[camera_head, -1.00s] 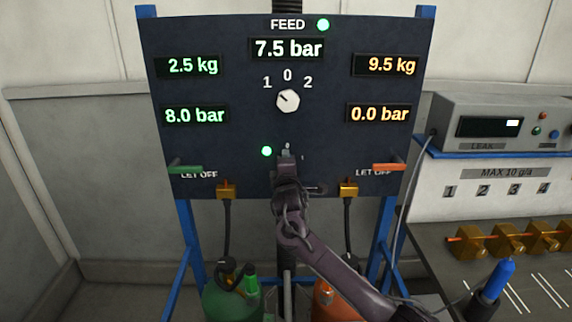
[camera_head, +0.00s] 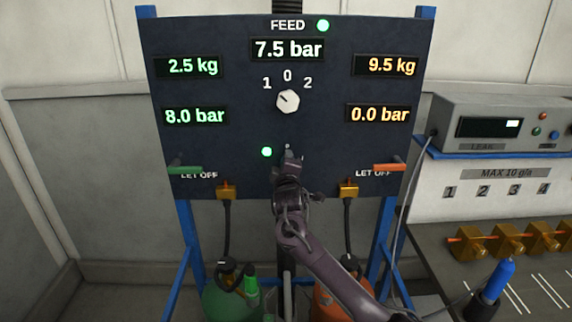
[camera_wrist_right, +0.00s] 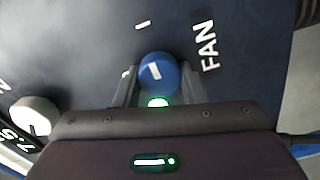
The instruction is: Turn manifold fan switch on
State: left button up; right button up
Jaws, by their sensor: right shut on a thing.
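The fan switch (camera_wrist_right: 157,71) is a round blue knob with a white line on its face, beside the white word FAN in the right wrist view. My right gripper (camera_wrist_right: 158,80) has a finger on each side of the knob and is shut on it. In the head view my right gripper (camera_head: 290,157) is at the lower middle of the dark panel (camera_head: 230,135) and hides the knob. White marks show around the knob. A green lamp (camera_head: 267,152) glows just left of the gripper. My left gripper is not in view.
A white selector knob (camera_head: 288,101) sits above, pointing toward 1. Green (camera_head: 186,169) and orange (camera_head: 389,167) let-off handles stick out at the panel's sides. Gas bottles stand below. A grey leak-test box (camera_head: 502,125) and brass fittings (camera_head: 508,241) are at the right.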

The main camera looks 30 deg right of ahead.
jog(key=shift+f, duration=0.2)
jog(key=o, duration=1)
jog(key=shift+s+r, duration=0.1)
jog(key=shift+r, duration=0.05)
jog(key=b+v, duration=0.1)
jog(key=v, duration=0.6)
jog(key=shift+s+a+b, duration=0.2)
jog(key=shift+s+b, duration=0.1)
jog(key=shift+b, duration=0.1)
